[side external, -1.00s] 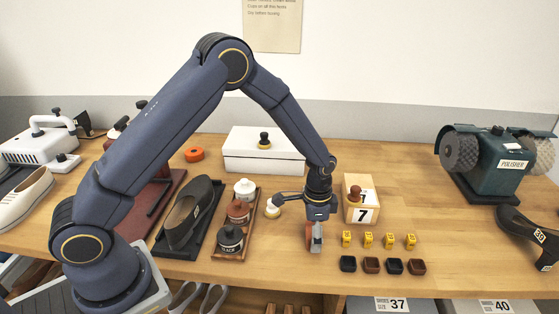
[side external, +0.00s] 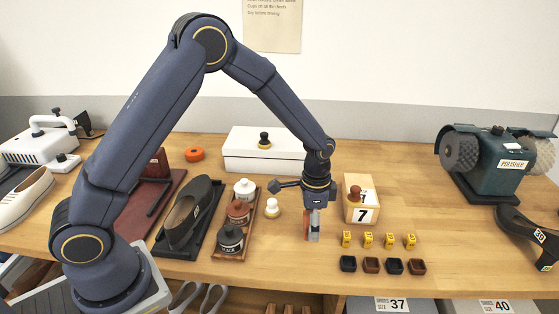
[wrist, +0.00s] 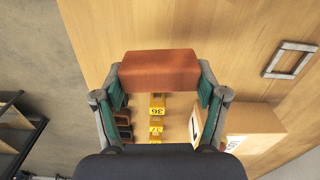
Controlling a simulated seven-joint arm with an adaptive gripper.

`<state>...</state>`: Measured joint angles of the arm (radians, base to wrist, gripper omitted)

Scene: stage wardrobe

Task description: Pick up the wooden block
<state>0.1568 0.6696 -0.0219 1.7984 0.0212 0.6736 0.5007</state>
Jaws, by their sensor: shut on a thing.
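A reddish-brown block (wrist: 160,68) sits between the fingertips of my gripper (wrist: 161,80) in the wrist view. Its long side spans the gap between the two green-padded fingers, and they are shut on it. In the side external view my gripper (side external: 312,228) points down over the front part of the bench, left of the box marked 7. Only a reddish strip of the block (side external: 306,222) shows there, partly hidden by a finger. The gap between block and bench top is hard to judge.
The box marked 7 (side external: 362,204) stands just right of my gripper. A cream-topped jar (side external: 273,208) and a tray of bottles (side external: 222,252) stand left. A white box (side external: 263,160) is behind.

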